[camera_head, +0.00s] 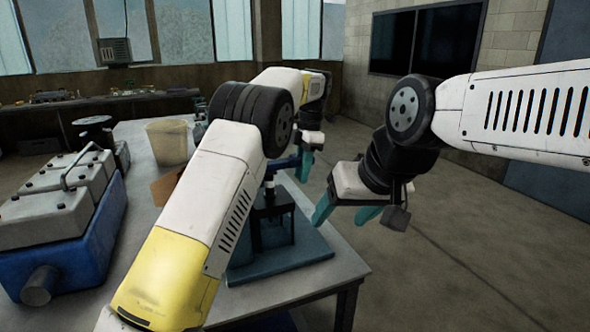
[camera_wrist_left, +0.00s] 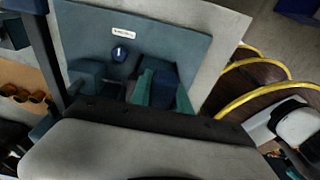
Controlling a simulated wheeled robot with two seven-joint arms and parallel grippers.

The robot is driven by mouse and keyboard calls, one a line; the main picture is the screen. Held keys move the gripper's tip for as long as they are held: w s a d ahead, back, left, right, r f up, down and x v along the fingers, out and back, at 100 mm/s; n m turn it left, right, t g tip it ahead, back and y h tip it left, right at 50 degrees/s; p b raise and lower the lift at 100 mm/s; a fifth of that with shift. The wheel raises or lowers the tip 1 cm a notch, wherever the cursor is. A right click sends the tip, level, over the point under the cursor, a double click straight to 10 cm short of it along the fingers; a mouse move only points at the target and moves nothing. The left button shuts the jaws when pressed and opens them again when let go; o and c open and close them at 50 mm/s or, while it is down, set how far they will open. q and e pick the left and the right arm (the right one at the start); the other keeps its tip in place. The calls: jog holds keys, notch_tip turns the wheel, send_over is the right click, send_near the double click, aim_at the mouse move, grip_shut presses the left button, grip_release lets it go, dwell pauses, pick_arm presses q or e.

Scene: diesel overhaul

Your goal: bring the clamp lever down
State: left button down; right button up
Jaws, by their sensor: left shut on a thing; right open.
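The clamp fixture is a dark upright stand on a blue-grey base plate (camera_head: 285,260) on the table. Its blue clamp lever (camera_head: 284,163) sticks out near the top, roughly level, toward my left gripper. My left gripper (camera_head: 304,166) is shut on the lever's end, well above the plate. The left wrist view looks down past the teal fingers (camera_wrist_left: 162,92) to the plate (camera_wrist_left: 190,42); the grip itself is mostly hidden there. My right gripper (camera_head: 341,218) is open and empty, to the right of the fixture beyond the table edge. My left arm hides part of the fixture.
A blue crate (camera_head: 75,260) with a grey engine cover (camera_head: 45,205) stands at the left of the table. A beige bin (camera_head: 168,142) and a brown box (camera_head: 166,187) stand behind my left arm. Floor at the right is free. Yellow-rimmed round things (camera_wrist_left: 255,70) lie beyond the table edge.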

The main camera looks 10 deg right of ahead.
pick_arm(q)
jog(key=shift+f, duration=0.25)
jog(key=c, duration=1.2)
grip_release()
jog(key=shift+r, duration=0.2)
jog(key=r, duration=0.4)
jog(key=d+r, duration=0.1)
jog(key=r, duration=0.1)
jog(key=shift+w+r, duration=0.1)
jog(key=shift+w, duration=0.2)
jog(key=shift+s+r, duration=0.15)
jog(key=shift+r, duration=0.4)
